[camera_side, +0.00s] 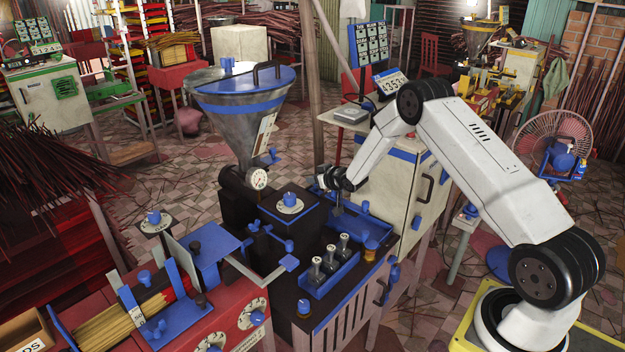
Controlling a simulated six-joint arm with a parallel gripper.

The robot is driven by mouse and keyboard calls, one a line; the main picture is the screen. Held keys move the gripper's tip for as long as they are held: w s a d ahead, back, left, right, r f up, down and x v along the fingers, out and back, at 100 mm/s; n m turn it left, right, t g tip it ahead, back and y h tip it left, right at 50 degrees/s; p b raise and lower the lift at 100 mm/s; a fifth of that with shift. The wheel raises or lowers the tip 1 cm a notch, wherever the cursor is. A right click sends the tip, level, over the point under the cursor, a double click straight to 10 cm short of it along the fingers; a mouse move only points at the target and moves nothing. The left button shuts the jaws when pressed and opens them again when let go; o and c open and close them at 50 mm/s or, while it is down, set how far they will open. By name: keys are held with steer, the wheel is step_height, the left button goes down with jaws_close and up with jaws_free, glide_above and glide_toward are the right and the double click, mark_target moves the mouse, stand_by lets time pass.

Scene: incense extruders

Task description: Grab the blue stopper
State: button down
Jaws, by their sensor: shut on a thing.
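My gripper (334,184) is dark and small in this view. It hangs over the blue tray (372,233) on top of the dark machine, left of the cream cabinet. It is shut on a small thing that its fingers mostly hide. A thin grey piece (338,208) shows just below the fingers, over the tray; I cannot tell whether it is part of the held thing. Several small blue caps and knobs are in view, one of them (364,207) at the tray's right side. I cannot tell which is the blue stopper.
A blue rack (322,284) with three small bottles stands in front of the tray. A large steel hopper (240,125) with a blue lid rises at the left. A dark block with a dial (290,206) stands close left of my gripper. The cream cabinet (405,190) is close right.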

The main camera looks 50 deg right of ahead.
steer(key=shift+r, duration=0.1)
steer(key=shift+r, duration=4.9)
steer(key=shift+a, duration=0.15)
